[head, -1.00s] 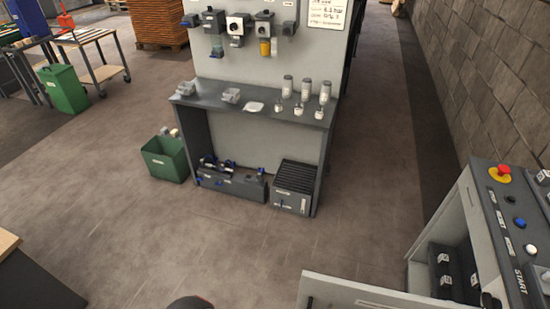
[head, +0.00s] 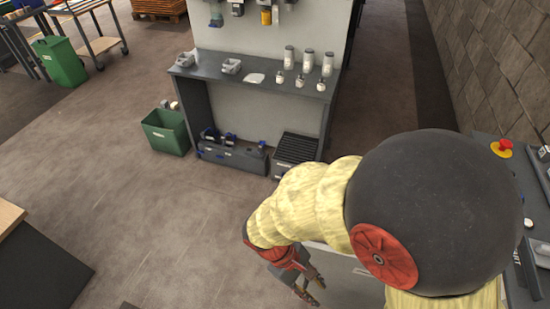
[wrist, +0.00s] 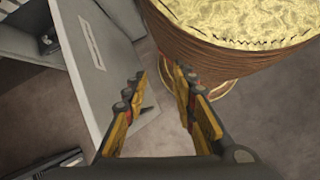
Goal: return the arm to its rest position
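My arm, with a yellow padded cover and a dark rounded joint, spans the lower right of the head view. My gripper (head: 314,292) hangs low at its end, in front of the pale open panel of the control cabinet. In the wrist view my gripper (wrist: 156,76) shows two yellow-and-dark fingers standing apart, with nothing between them. A crumpled yellow surface above a brown band fills the upper right there, close to the fingers; it looks like my own arm's cover.
The control cabinet with a red stop button (head: 502,148) stands at the right, partly hidden by my arm. A grey workbench (head: 215,76) with bottles stands ahead, a green bin (head: 166,132) beside it. A table corner (head: 10,217) is at lower left. Floor between is clear.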

